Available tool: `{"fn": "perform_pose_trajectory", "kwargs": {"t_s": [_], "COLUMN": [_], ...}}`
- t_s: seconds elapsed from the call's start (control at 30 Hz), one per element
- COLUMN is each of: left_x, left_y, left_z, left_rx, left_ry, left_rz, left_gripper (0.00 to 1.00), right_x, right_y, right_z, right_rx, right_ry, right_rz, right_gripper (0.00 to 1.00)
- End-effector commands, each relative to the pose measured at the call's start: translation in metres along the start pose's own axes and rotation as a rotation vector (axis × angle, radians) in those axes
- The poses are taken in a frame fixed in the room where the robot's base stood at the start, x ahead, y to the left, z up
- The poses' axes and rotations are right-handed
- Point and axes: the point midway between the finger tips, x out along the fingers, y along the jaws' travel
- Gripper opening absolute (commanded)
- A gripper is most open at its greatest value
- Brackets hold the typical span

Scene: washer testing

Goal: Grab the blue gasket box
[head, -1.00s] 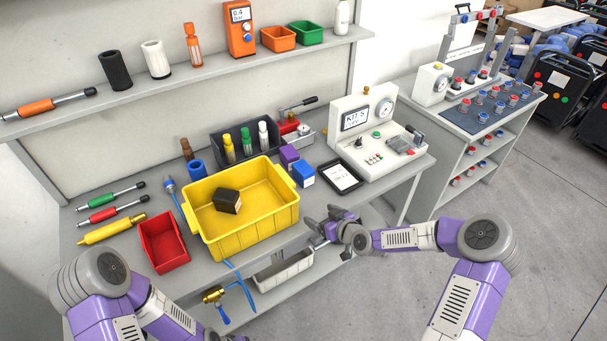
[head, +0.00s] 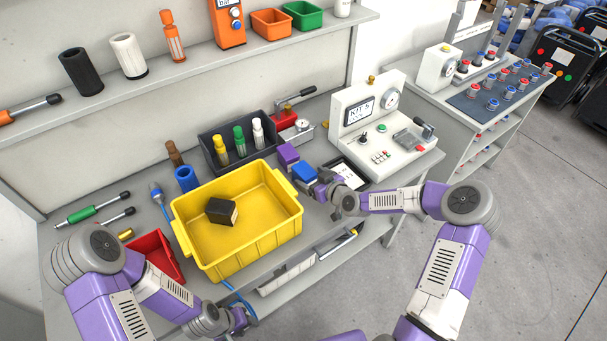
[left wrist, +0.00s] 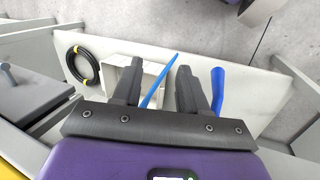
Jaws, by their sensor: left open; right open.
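The blue gasket box (head: 303,172) sits on the workbench just right of the yellow bin, beside a purple box (head: 288,155). My right gripper (head: 322,183) is open at the blue box's right side and covers its right edge. I cannot tell whether the fingers touch it or reach around it. My left gripper (head: 242,318) is low in front of the bench edge, away from the box. In the left wrist view the left gripper's fingers (left wrist: 158,88) are spread and empty, above the lower shelf.
The yellow bin (head: 209,266) holds a dark box (head: 221,211). A red bin (head: 160,255) stands left of it. A tablet (head: 350,172) and a white test unit (head: 375,130) are right of the blue box. A black rack (head: 229,161) of bottles stands behind.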

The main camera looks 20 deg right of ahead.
Motion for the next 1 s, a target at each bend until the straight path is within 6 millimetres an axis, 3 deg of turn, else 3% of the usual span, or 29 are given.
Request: {"fn": "perform_pose_trajectory", "kwargs": {"t_s": [0.33,0.67,1.0], "left_x": [0.004,0.004,0.004], "left_y": [-0.001,-0.001,-0.001], "left_z": [-0.001,-0.001,-0.001], "left_rx": [0.0,0.0,0.0], "left_ry": [0.001,0.001,0.001], "left_rz": [0.0,0.0,0.0], "left_gripper": [0.43,0.43,0.43], "right_x": [0.044,0.051,0.05], "right_y": [0.004,0.005,0.004], "right_z": [-0.006,-0.006,-0.006], "right_rx": [0.001,-0.001,-0.001], "right_ry": [0.002,0.001,0.001], "right_rz": [-0.002,0.0,0.0], "right_gripper": [0.88,0.88,0.38]}}
